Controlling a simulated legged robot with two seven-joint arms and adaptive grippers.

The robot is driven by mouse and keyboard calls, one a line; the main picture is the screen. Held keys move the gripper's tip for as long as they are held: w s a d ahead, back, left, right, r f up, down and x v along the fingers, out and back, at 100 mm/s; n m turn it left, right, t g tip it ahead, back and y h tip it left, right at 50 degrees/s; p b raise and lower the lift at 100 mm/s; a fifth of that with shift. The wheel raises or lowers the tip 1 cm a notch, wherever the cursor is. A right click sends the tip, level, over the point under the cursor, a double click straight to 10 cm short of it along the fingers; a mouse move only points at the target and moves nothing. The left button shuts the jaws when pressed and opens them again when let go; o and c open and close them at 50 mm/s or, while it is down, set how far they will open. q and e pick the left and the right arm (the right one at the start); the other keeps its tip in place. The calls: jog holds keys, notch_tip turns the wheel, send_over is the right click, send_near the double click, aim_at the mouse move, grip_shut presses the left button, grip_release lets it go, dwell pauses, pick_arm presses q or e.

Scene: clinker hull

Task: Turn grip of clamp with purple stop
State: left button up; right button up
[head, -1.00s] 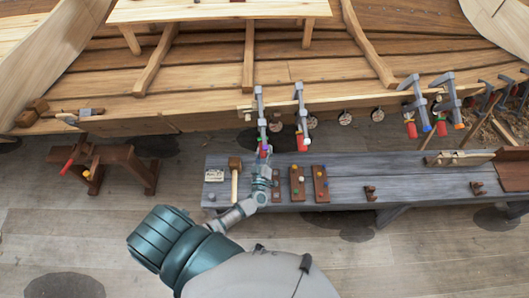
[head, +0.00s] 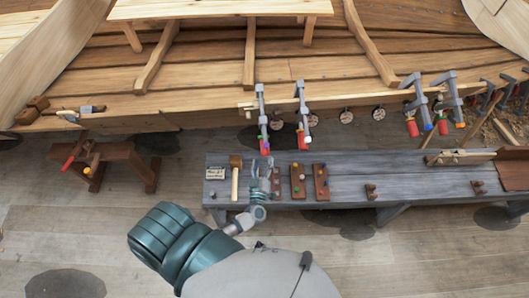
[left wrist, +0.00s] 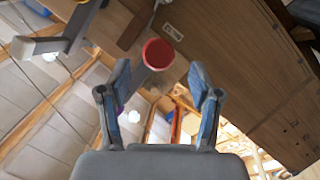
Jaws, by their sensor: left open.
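The leftmost clamp (head: 261,108) hangs on the hull's plank edge, with a red grip at its lower end. A small purple-blue spot (head: 266,152), likely the purple stop, shows at the bottom of that grip. My left gripper (head: 262,166) is open and empty just below the grip, apart from it. In the left wrist view, a round red grip end (left wrist: 158,53) lies beyond the open fingers (left wrist: 162,75), between them and above the tips. A purple sliver shows behind the left finger, mostly hidden. My right gripper is not in view.
A second clamp (head: 302,112) hangs close on the right; more clamps (head: 415,105) hang farther right. The grey bench (head: 345,185) below carries a mallet (head: 235,178) and peg boards (head: 298,183). A brown sawhorse (head: 120,153) stands left.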

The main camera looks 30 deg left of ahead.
pick_arm(q)
jog(key=v, duration=0.5)
jog(key=shift+s+d, duration=0.15)
jog(key=shift+s, duration=0.2)
dwell(1.0)
jog(key=s+d+f+m+g+h, duration=0.2)
jog(key=s+f+m+h, duration=0.1)
jog(key=f, duration=0.5)
jog(key=s+d+f+m+g+h, duration=0.2)
jog(key=s+f+m+h, duration=0.15)
jog(key=f, duration=0.55)
jog(key=s+d+f+m+g+h, duration=0.1)
jog(key=s+f+m+g+h, duration=0.2)
jog(key=f, duration=0.5)
jog(key=s+a+f+m+g+y, duration=0.1)
jog(key=s+a+f+m+g, duration=0.1)
jog(key=s+f+g, duration=0.2)
jog(key=s+a+f+m+g+y, duration=0.1)
jog(key=s+f+g, duration=0.4)
jog(key=s+f, duration=0.6)
jog(key=s+a+m, duration=0.1)
jog(key=s, duration=0.9)
jog(key=shift+s, duration=0.1)
